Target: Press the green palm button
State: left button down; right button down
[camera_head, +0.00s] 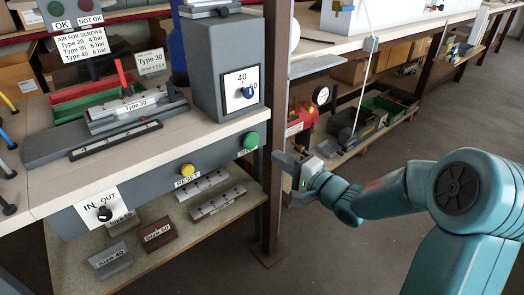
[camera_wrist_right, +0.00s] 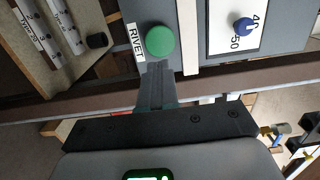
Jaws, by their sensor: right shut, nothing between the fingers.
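The green palm button (camera_head: 251,140) is on the grey front panel below the bench top, near its right end. In the right wrist view the button (camera_wrist_right: 160,41) is round, beside a RIVET label. My right gripper (camera_head: 284,159) is shut and empty, just to the right of the button, in front of the brown post. In the right wrist view its closed fingertips (camera_wrist_right: 157,68) point at the button's lower edge. The head view shows a gap between fingertips and button. My left gripper is not in view.
A yellow RESET button (camera_head: 187,169) and a black IN/OUT knob (camera_head: 104,213) share the panel. The brown post (camera_head: 276,100) stands close by the gripper. A grey box with a blue dial (camera_head: 248,92) is above. Shelf blocks lie below. The floor at right is clear.

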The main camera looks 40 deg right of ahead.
aim_at(254, 142)
jog(key=w, duration=0.2)
jog(key=w+b, duration=0.1)
jog(key=w, duration=0.1)
jog(key=w+a, duration=0.1)
jog(key=w, duration=0.2)
jog(key=shift+a+b, duration=0.1)
jog(key=shift+b, duration=0.25)
